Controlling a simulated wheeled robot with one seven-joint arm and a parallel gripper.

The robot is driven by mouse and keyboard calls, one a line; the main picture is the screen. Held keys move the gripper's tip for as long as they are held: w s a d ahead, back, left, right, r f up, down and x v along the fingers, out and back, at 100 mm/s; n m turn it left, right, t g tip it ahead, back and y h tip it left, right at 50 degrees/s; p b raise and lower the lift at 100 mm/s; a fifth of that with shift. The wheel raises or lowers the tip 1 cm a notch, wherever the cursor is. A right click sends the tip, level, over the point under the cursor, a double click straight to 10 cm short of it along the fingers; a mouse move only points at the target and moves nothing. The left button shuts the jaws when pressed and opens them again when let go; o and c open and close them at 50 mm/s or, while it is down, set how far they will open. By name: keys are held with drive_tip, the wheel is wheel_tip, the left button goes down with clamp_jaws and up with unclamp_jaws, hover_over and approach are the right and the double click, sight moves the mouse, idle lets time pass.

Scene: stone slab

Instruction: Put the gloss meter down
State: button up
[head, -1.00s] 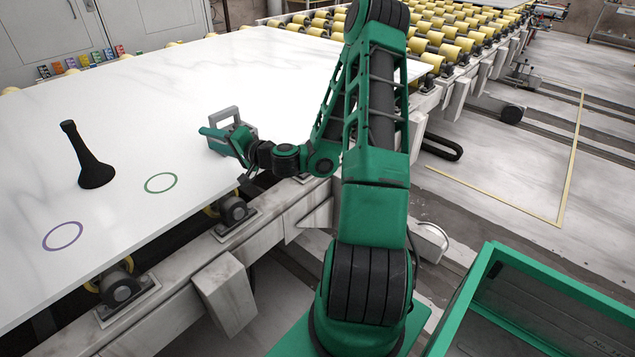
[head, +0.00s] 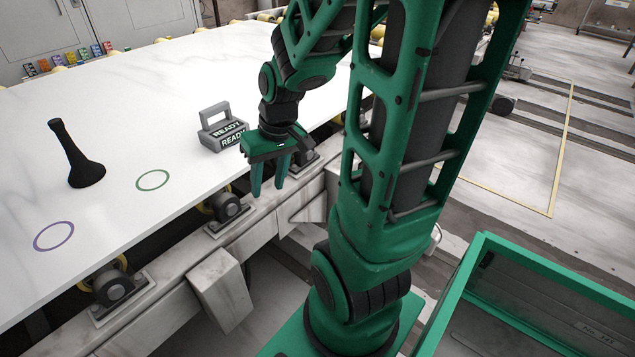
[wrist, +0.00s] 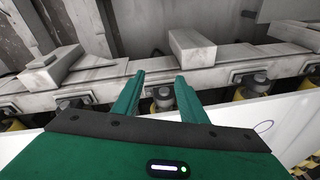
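A grey block-shaped device with a carrying handle, which I take for the gloss meter (head: 214,140), stands upright on the white stone slab (head: 150,110) near its right edge. Its dark faces read "READY". My gripper (head: 269,181) is just right of it in the head view, apart from it, with its fingers pointing down past the slab edge. The wrist view shows the same gripper (wrist: 160,77) with its two green fingers apart and nothing between them. The device does not show in the wrist view.
The green ring (head: 138,183) and purple ring (head: 36,243) marked on the slab are empty. Rollers and a frame (head: 225,275) run below the slab edge. A green bin (head: 470,275) stands at lower right.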

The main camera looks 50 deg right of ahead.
drive_tip(key=s+d+r+m+g, duration=0.1)
drive_tip(key=s+r, duration=0.2)
drive_tip(key=s, duration=0.4)
drive_tip(key=s+d+r+m+g, duration=0.1)
drive_tip(key=s+r+m, duration=0.1)
drive_tip(key=s, duration=0.5)
drive_tip(key=shift+r+h, duration=0.3)
drive_tip(key=shift+r, duration=0.25)
drive_tip(key=shift+s, duration=0.1)
drive_tip(key=shift+w+f, duration=0.25)
drive_tip(key=shift+w, duration=0.4)
